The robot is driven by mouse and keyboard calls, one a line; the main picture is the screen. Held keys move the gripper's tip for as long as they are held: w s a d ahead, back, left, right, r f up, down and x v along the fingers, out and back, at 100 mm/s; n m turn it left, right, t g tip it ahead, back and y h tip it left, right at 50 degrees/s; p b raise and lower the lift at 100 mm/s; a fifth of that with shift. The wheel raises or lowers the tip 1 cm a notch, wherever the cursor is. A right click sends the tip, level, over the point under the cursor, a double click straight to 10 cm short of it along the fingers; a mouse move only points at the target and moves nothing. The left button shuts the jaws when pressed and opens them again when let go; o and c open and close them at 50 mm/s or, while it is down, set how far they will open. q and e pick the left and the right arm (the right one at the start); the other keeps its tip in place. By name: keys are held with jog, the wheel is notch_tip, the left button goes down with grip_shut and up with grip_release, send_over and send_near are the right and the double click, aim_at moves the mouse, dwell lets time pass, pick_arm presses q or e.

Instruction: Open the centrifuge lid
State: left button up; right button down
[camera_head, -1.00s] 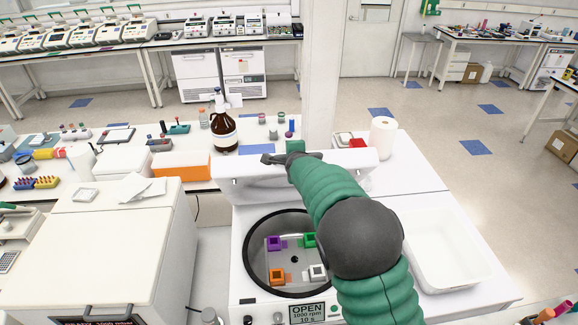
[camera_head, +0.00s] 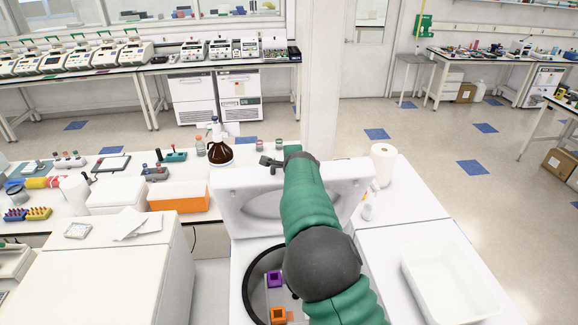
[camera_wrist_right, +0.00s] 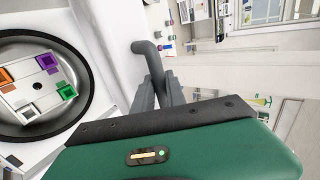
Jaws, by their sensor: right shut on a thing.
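The white centrifuge lid (camera_head: 235,205) stands raised behind the bowl, its inner face with a rounded recess toward me. My right gripper (camera_head: 271,161) is shut at the lid's upper edge. My right arm covers part of the lid and bowl. The open centrifuge bowl (camera_head: 252,285) shows below the lid, with a purple holder (camera_head: 273,279) and an orange holder (camera_head: 279,314) in view. My left gripper is not in view.
A brown bottle (camera_head: 219,150) and an orange box (camera_head: 178,196) stand on the bench behind, at left. A paper roll (camera_head: 383,165) stands right of the lid. A white tray (camera_head: 450,275) lies at right. A white machine (camera_head: 100,275) stands at left.

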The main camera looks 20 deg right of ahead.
jog(key=c, duration=1.4)
grip_release()
jog(key=shift+w+f, duration=0.1)
jog(key=shift+o, duration=0.2)
jog(key=b+v, duration=0.3)
jog(key=v, duration=1.3)
jog(key=shift+a+b, duration=0.15)
jog(key=shift+b, duration=0.2)
jog(key=shift+s, duration=0.3)
